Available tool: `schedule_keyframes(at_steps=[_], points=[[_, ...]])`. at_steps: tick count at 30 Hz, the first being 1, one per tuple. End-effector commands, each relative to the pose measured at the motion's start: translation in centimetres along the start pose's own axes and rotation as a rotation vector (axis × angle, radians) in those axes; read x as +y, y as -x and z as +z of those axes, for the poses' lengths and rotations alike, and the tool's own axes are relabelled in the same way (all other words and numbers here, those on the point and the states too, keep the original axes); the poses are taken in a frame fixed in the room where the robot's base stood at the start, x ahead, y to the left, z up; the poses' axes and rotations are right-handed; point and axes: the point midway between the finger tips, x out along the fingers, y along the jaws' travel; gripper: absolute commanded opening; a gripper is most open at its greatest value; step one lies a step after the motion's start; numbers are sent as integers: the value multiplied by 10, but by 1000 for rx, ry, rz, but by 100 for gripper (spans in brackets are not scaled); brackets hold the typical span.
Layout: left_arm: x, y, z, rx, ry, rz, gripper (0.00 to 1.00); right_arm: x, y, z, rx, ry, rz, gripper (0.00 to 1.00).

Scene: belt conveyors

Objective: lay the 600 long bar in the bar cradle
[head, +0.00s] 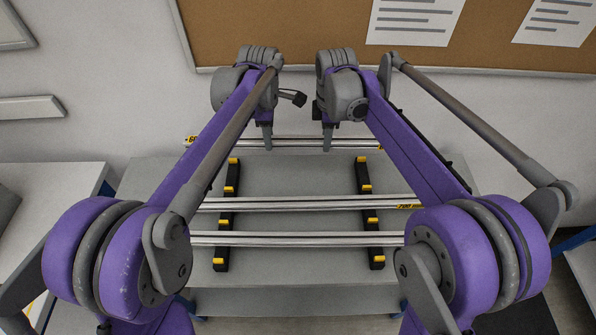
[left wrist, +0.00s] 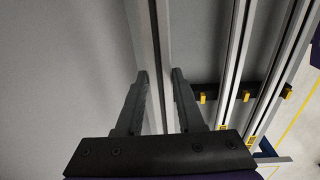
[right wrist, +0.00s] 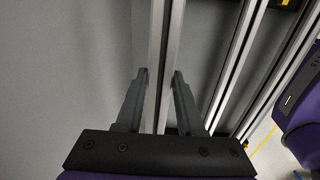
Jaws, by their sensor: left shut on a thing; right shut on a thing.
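The 600 long bar (head: 300,142), a silver bar with a yellow label at its left end, runs left to right at the back of the table. My left gripper (head: 268,148) is shut on it left of its middle; the bar shows between the fingers in the left wrist view (left wrist: 147,45). My right gripper (head: 327,149) is shut on it further right, as the right wrist view shows (right wrist: 164,60). The bar cradle is two black rails with yellow pegs, left (head: 222,250) and right (head: 376,247). The bar appears beyond their far ends. Its height above the table is unclear.
Two other silver bars lie across the rails: a middle one labelled 700 (head: 300,206) and a front one (head: 300,239). The grey table (head: 295,175) is bare between the rails at the back. A wall with a cork board (head: 290,30) stands behind.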

Motion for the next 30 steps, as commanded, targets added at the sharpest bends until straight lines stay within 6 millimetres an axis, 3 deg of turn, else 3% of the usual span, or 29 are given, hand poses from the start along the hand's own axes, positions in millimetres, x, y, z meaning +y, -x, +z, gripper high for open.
schedule_keyframes(at_steps=[10, 22, 30], points=[[-2, -5, 0, 0, 0, 1, 0, -2, -5, 0, 1, 0, 1, 0], [-18, -48, 0, 0, 0, 1, 0, -18, -47, 0, 1, 1, 1, 0], [-23, -62, 0, 0, -1, 1, 0, -23, -62, 0, 1, 0, 1, 0]])
